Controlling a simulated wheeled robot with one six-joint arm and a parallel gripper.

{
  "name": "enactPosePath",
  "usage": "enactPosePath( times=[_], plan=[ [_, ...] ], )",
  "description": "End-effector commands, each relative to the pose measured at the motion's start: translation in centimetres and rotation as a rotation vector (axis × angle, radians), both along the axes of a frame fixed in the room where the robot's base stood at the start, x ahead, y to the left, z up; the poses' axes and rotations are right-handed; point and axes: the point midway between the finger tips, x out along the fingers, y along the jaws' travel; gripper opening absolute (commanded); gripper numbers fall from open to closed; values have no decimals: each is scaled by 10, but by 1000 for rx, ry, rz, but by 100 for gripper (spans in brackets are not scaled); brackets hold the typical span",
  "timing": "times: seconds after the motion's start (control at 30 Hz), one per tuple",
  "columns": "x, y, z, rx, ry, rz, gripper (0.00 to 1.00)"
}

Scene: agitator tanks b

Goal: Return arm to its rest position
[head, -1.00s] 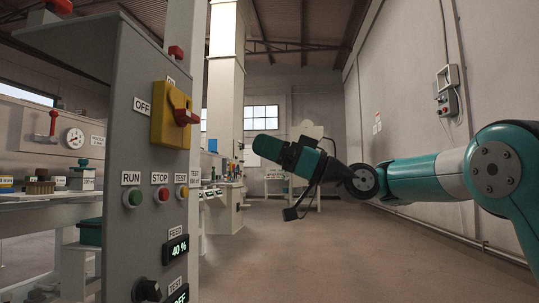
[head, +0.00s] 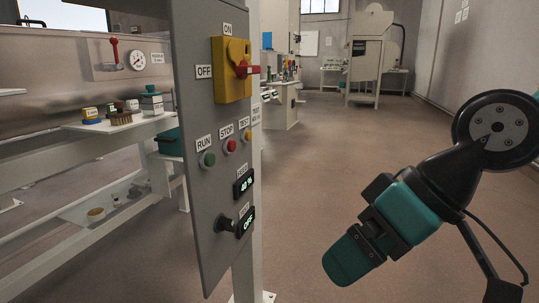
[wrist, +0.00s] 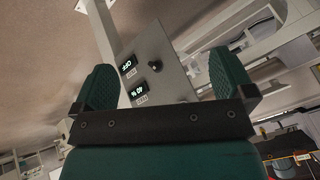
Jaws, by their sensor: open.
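My gripper (head: 352,258) hangs at the lower right of the head view, pointing down and to the left, clear of the grey control panel (head: 205,110). In the wrist view my gripper (wrist: 163,66) is open, with its two green fingers wide apart and nothing between them. The panel (wrist: 178,75) shows upside down beyond the fingers. Part of my arm is outside the head view on the right.
The panel carries a yellow-and-red switch (head: 232,68), RUN and STOP buttons, and a knob (head: 224,224). A bench shelf (head: 120,130) with small items stands at left. Machines stand farther back. The floor (head: 310,150) right of the panel is clear.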

Motion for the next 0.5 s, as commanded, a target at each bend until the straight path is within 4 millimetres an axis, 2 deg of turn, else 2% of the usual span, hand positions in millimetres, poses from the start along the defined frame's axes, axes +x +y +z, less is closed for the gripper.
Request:
enactPosePath(
  times=[0.03, 0.13, 0.37, 0.5],
  plan=[
    [-26, -12, 5, -67, 64, -8, 100],
    [-71, -39, -5, -199, 184, -34, 100],
    [-68, -39, 65, -198, 185, -38, 100],
    [-67, -39, 116, -196, 184, -37, 100]
  ],
)
